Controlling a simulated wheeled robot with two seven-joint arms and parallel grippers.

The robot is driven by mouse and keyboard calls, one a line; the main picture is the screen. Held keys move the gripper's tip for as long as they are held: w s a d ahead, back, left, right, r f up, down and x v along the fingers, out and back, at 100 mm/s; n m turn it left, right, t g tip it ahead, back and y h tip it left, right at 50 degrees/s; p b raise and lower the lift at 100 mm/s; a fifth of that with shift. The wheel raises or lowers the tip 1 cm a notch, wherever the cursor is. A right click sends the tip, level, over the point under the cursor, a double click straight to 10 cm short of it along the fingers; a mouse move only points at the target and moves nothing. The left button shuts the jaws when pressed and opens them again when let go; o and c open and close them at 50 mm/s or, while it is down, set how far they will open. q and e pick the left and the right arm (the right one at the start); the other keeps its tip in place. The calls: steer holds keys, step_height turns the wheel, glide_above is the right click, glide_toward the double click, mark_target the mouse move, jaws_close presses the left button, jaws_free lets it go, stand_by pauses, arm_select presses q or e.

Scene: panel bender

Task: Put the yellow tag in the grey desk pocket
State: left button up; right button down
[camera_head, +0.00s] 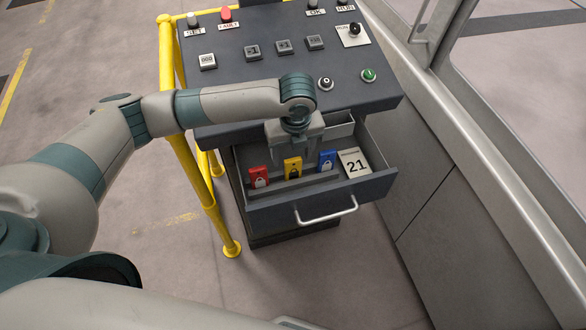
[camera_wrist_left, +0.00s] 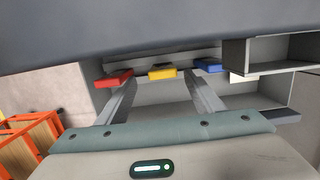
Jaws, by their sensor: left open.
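The yellow tag (camera_head: 292,168) stands in the open drawer (camera_head: 262,213), between a red tag (camera_head: 259,177) and a blue tag (camera_head: 327,160). My left gripper (camera_head: 293,152) points down into the drawer, just behind the tags, open and empty. In the left wrist view the yellow tag (camera_wrist_left: 162,73) shows between the open fingers, near their tips; contact cannot be told. A grey open-topped compartment (camera_head: 341,130) at the drawer's back right may be the grey pocket; it seems to show in the left wrist view too (camera_wrist_left: 268,51). My right gripper is out of view.
A white card marked 21 (camera_head: 354,163) lies right of the blue tag. The dark button console (camera_head: 270,85) overhangs the drawer's back. A yellow rail (camera_head: 190,165) stands close on the left, a grey machine wall (camera_head: 480,180) on the right.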

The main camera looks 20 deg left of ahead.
mark_target(293, 160)
arm_select(q)
steer(key=shift+w+f+p, duration=0.25)
steer(key=shift+f+p, duration=0.55)
steer(key=shift+p, duration=0.05)
step_height(293, 160, down, 2)
steer(key=shift+w+f+p, duration=0.1)
steer(key=shift+w+p, duration=0.05)
steer(key=shift+p, duration=0.35)
steer(key=shift+w+f, duration=0.1)
steer(key=shift+f, duration=0.5)
steer(key=c, duration=1.2)
